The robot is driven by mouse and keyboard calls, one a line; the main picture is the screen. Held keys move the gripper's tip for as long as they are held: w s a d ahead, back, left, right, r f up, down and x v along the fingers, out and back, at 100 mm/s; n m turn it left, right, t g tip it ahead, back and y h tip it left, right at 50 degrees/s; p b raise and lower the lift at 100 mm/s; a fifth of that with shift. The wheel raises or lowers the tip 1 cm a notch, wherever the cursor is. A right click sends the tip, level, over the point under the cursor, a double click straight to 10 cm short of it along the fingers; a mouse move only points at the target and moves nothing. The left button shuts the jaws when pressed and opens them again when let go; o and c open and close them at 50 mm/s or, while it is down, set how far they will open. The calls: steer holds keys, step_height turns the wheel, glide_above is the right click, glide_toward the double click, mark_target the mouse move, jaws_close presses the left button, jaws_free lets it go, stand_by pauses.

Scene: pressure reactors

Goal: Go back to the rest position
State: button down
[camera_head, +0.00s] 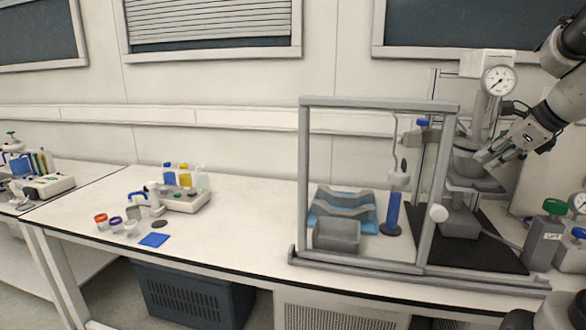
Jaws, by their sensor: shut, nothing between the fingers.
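My gripper (487,157) is at the right of the view, at the end of my arm, which reaches in from the upper right. Its fingers are shut and hold nothing. The fingertips are close in front of the grey reactor vessel (466,164), below the round pressure gauge (499,80). I cannot tell whether they touch it.
A grey-framed enclosure (304,180) with a grey bin (337,236) and blue rack stands left of the reactor. Green-knobbed equipment (545,236) stands at the bench's right. Small jars (101,222) and a white device (185,201) are at left. The bench (243,215) between is clear.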

steer(key=s+a+f+n+g+h, duration=0.1)
steer(key=s+a+n, duration=0.3)
steer(key=s+n, duration=0.6)
steer(key=s+a+f+n+g+h, duration=0.1)
steer(key=s+a+n, duration=0.4)
steer(key=s+n, duration=0.5)
steer(key=shift+s+f+n+g+h, duration=0.55)
steer(key=shift+f+n, duration=0.85)
steer(key=shift+n, duration=1.8)
steer(key=shift+w+g+y, duration=0.2)
steer(key=shift+g+y, duration=0.05)
